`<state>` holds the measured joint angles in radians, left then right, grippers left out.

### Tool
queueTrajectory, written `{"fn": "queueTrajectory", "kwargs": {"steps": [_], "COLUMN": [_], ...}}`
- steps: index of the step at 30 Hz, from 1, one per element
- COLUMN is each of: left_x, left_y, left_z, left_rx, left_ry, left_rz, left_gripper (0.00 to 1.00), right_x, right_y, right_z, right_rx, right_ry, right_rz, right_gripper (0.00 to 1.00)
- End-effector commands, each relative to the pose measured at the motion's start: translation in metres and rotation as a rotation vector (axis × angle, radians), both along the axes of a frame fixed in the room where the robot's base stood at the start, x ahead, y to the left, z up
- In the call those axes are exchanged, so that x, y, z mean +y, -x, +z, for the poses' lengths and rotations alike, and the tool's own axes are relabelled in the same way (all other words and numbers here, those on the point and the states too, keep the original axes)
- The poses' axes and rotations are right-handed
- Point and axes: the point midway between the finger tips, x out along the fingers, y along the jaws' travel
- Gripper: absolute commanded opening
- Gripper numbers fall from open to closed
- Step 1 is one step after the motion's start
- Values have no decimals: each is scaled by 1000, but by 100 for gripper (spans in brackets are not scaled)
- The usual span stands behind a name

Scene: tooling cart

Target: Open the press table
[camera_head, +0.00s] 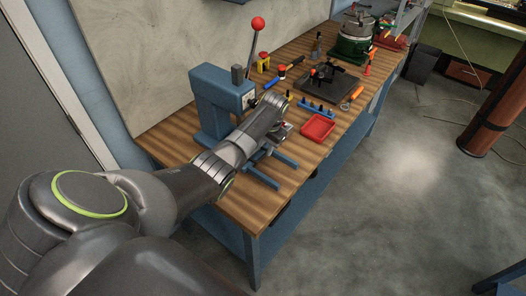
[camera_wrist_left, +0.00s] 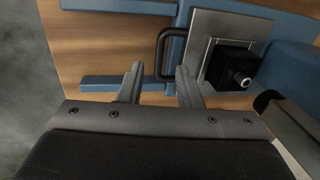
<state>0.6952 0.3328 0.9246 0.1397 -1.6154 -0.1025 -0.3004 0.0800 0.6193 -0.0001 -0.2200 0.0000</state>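The blue press (camera_head: 212,102), with a red-ball lever (camera_head: 257,24), stands on the wooden bench. In the left wrist view, the press table is a grey metal plate (camera_wrist_left: 205,22) with a dark square block and round stub (camera_wrist_left: 240,78) by it. A black loop handle (camera_wrist_left: 162,50) sticks out from the plate's left side. My left gripper (camera_wrist_left: 158,72) is open, its two fingers apart. The bar of the handle appears between the fingertips; I cannot tell whether they touch it. In the head view my left arm hides most of the table. My right gripper is not in view.
Blue rails (camera_head: 262,178) extend from the press base over the wooden bench top (camera_head: 250,208). A red tray (camera_head: 318,127), a blue holder (camera_head: 318,106), and a black plate fixture (camera_head: 322,85) lie beyond. The bench's front corner is clear.

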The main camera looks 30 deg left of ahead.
Motion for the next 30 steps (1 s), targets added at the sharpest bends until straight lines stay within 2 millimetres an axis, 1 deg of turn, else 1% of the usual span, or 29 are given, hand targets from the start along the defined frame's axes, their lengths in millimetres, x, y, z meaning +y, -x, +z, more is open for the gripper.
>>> {"fn": "queueTrajectory", "kwargs": {"steps": [1,3,9,14,21,23,28,29,30], "left_x": [1,3,6,7,7,7,7,7,7], "left_y": [1,0,0,0,0,0,0,0,0], "left_z": [-8,-17,-34,-38,-39,-39,-38,-38,-38], "left_rx": [4,2,1,0,0,0,0,0,0], "left_ry": [1,0,-1,-1,-1,-1,0,0,0], "left_rz": [1,0,1,0,0,0,0,0,0], "left_gripper": [32,32,32,32,32,25,3,0,0], "right_x": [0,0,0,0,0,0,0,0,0], "right_y": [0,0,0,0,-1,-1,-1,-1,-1], "right_z": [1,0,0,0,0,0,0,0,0], "right_rx": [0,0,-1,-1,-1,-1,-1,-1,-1], "right_ry": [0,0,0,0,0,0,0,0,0], "right_rz": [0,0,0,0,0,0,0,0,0], "right_gripper": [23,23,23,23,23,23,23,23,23]}}
